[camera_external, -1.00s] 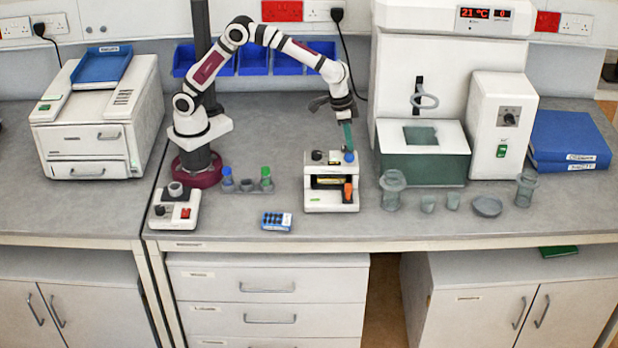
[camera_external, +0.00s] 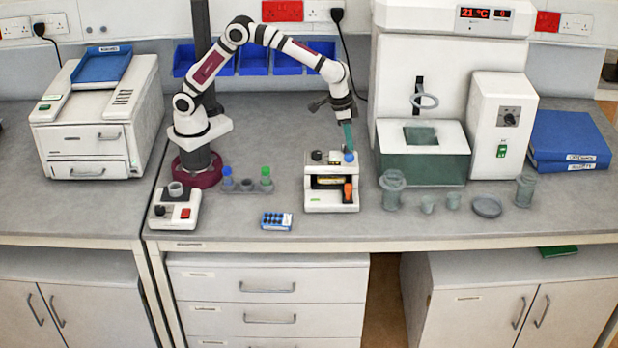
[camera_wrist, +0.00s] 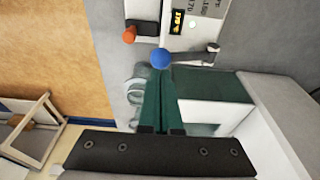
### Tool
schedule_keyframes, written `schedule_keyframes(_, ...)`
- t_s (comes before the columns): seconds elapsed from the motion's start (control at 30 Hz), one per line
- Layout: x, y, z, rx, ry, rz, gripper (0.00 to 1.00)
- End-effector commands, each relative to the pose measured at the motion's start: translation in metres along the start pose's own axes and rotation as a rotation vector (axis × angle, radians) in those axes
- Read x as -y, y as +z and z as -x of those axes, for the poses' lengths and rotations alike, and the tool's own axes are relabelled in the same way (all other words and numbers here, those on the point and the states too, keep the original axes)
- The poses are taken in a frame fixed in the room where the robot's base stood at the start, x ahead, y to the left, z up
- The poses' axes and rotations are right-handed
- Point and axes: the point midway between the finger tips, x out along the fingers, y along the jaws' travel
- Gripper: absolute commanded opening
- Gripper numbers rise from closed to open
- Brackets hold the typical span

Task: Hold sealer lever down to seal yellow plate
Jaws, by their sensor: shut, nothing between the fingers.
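The sealer (camera_external: 318,203) is a white box with a dark front slot, an orange part (camera_external: 348,191) at its right front and a lever ending in a blue ball knob (camera_external: 349,157). In the wrist view the blue knob (camera_wrist: 162,58) sits at the end of a dark lever arm (camera_wrist: 192,57). My gripper (camera_external: 348,149) has its green fingers shut and empty, pointing down with tips at the knob. In the wrist view my gripper's tips (camera_wrist: 157,80) look at or just beside the knob; contact cannot be told. The yellow plate is not clearly visible; a thin yellowish strip shows in the slot.
A green-sided water bath (camera_external: 424,168) stands close right of the sealer. Glassware (camera_external: 392,190) stands in front of the bath. The bench's front edge is close.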

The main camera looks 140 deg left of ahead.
Motion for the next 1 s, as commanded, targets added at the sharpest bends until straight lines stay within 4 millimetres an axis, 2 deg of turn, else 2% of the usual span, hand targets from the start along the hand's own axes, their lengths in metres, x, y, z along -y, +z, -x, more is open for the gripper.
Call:
schedule_keyframes(0.3,0.0,0.0,-0.001,0.0,0.0,0.0,0.0)
schedule_keyframes(1.0,0.0,0.003,-0.016,0.0,-0.001,-0.001,0.0)
